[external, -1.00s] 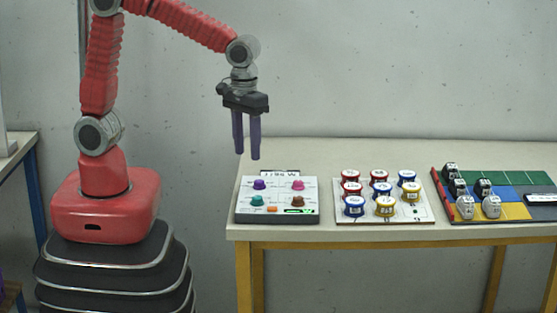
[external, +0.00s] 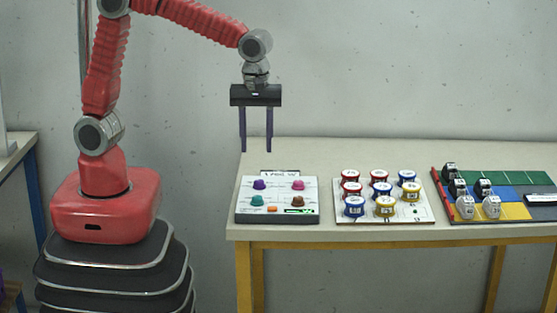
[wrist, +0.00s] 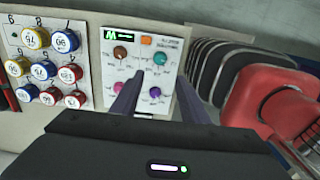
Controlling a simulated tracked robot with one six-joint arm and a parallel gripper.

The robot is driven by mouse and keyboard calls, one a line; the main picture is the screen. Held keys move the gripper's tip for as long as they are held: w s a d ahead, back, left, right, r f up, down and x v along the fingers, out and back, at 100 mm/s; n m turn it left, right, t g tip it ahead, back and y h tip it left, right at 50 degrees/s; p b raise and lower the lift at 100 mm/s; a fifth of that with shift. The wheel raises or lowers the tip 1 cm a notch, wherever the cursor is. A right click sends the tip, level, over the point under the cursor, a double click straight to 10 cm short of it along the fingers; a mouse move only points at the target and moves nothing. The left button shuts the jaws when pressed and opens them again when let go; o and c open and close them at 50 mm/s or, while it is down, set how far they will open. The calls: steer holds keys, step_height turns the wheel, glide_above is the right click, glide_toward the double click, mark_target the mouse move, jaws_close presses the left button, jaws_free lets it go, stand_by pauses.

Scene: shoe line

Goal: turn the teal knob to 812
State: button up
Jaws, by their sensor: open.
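The teal knob (external: 257,201) is at the front left of a white control panel (external: 277,220) on the table's left end. In the wrist view the teal knob (wrist: 160,58) is at the panel's upper right. The panel also has purple (external: 259,184), pink (external: 298,185) and brown (external: 298,201) knobs. My gripper (external: 256,150) is open and empty, pointing down above the panel's back edge and apart from it. In the wrist view its fingers (wrist: 158,80) reach over the panel. The knob's dial reading is too small to tell.
An orange button (external: 272,209) and a small green-lit display (external: 299,211) are at the panel's front. To the right are a board with several colored spools (external: 428,214) and a colored grid mat (external: 515,213) with several dark and grey items. The table (external: 400,147) is clear behind them.

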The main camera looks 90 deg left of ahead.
mark_target(257, 197)
steer(key=shift+f, duration=0.15)
step_height(257, 197, down, 14)
steer(key=shift+r, duration=0.25)
stand_by(0.3)
steer(key=shift+c, duration=0.2)
jaws_close()
